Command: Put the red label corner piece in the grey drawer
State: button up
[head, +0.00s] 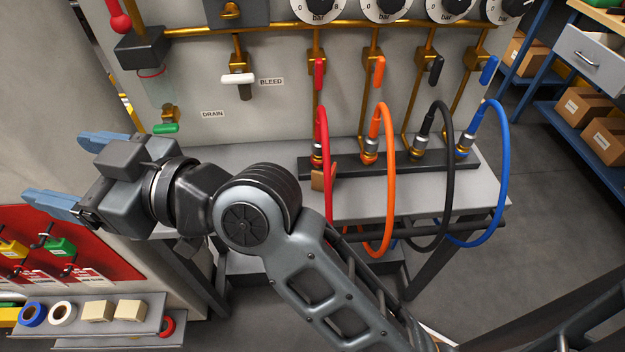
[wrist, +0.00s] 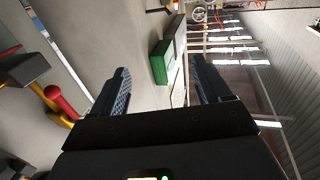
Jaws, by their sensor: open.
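My gripper (head: 57,168) is at the left in the head view, its blue fingers spread and empty, pointing left above the red board. In the wrist view the open fingers (wrist: 160,80) have nothing between them. A small brown angled piece (head: 317,180) stands on the bench by the foot of the red hose, partly hidden by it. It may be the corner piece; I cannot make out a red label on it. My gripper is well to the left of it. The grey drawer (head: 583,62) with a metal handle is at the upper right, in a blue-framed unit; it looks closed.
The grey bench (head: 430,187) carries a dark manifold (head: 295,165) with red, orange, black and blue looping hoses. Brass pipes and gauges line the panel behind. Cardboard boxes (head: 585,105) sit on the right shelf. A ledge with tape rolls (head: 63,313) is lower left. Floor at the right is clear.

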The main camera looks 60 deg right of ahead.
notch_tip(320, 180, up, 2)
jog(key=w+n+g+y, duration=0.2)
jog(key=w+n, duration=0.1)
jog(key=n, duration=0.1)
jog(key=n+g+h+b, duration=0.2)
jog(key=n+g+h, duration=0.7)
jog(key=n+g, duration=0.45)
send_over(322, 173)
jog(key=shift+m+g, duration=0.55)
jog(key=shift+g, duration=0.1)
notch_tip(322, 173, down, 18)
jog(key=shift+f, duration=0.25)
jog(key=shift+f+p, duration=0.55)
jog(key=shift+f, duration=3.15)
jog(key=c, duration=1.2)
jog(key=shift+o, duration=0.2)
